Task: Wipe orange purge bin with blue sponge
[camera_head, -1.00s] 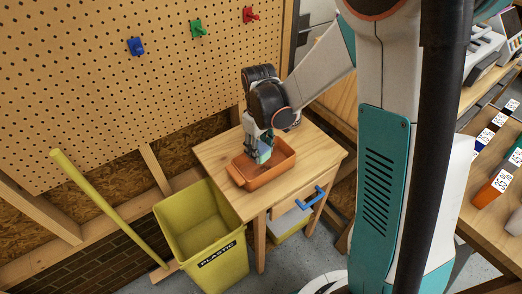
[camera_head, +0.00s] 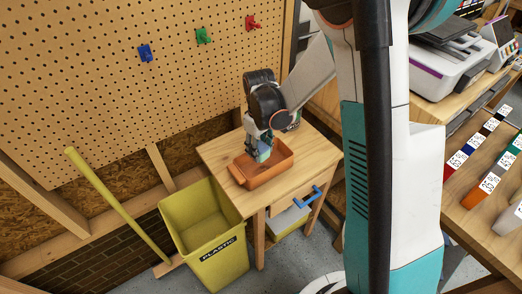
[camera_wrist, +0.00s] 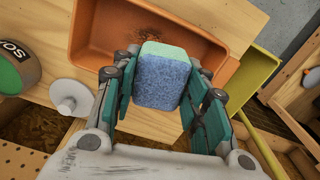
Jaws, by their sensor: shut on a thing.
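The orange purge bin (camera_head: 268,175) sits on a small wooden table and is open at the top. In the wrist view the bin (camera_wrist: 87,32) has a dark smudge on its floor near the middle. My gripper (camera_head: 262,156) points down into the bin in the head view. In the wrist view my gripper (camera_wrist: 162,90) is shut on the blue sponge (camera_wrist: 161,83), which has a pale green layer at its far end. The sponge overlaps the bin's near wall in that view. I cannot tell whether it touches the bin floor.
The wooden table (camera_head: 222,153) has a blue drawer handle (camera_head: 308,197). A yellow bin marked PLASTIC (camera_head: 208,236) stands at its left front. A yellow pole (camera_head: 117,204) leans by the pegboard (camera_head: 90,80). A round container (camera_wrist: 15,68) and a white knob-like object (camera_wrist: 72,97) lie beside the orange bin.

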